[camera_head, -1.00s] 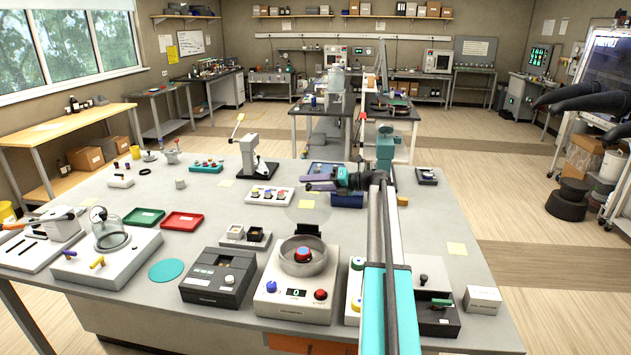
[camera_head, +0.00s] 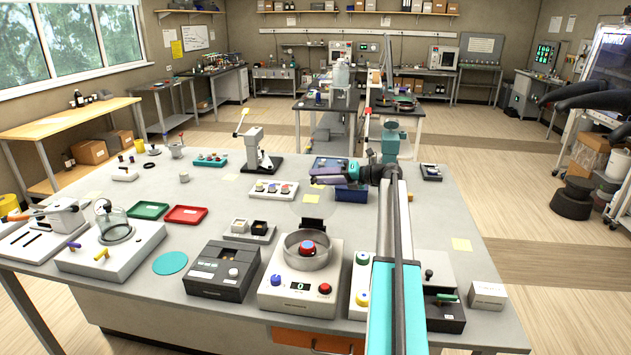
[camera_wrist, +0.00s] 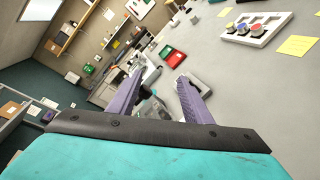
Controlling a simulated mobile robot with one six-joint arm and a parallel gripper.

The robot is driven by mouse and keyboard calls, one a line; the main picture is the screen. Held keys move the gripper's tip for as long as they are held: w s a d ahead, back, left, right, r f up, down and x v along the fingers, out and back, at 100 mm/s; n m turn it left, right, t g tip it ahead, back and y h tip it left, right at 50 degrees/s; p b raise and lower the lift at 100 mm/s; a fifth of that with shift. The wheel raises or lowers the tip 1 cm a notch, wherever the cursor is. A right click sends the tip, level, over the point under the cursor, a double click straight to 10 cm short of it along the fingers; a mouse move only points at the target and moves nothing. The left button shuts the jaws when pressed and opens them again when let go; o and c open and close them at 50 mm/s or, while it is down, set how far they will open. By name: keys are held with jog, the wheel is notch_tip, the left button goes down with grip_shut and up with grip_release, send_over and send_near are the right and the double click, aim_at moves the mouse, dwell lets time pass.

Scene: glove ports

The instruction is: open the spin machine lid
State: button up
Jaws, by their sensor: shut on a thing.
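The spin machine (camera_head: 270,292) is a white box near the front edge of the bench, with a round metal bowl, a red knob inside and a small display. A dark hinge (camera_head: 311,225) stands behind the bowl. A faint clear disc, which looks like the lid (camera_head: 310,207), stands raised above that hinge, and the bowl is uncovered. My gripper (camera_head: 312,178) is just above the faint disc, its purple fingers pointing left. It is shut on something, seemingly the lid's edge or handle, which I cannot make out. The wrist view shows both fingers (camera_wrist: 155,85) with a gap between them.
A dark grey machine (camera_head: 222,271) stands left of the spin machine. A white rack (camera_head: 273,190) and a blue bin (camera_head: 352,193) are near my gripper. A lever press (camera_head: 254,150) stands behind on the left. My arm crosses the bench at right.

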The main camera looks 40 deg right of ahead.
jog(key=b+v, duration=0.3)
jog(key=v, duration=0.8)
jog(key=shift+s+d+b, duration=0.25)
jog(key=shift+s+b, duration=0.05)
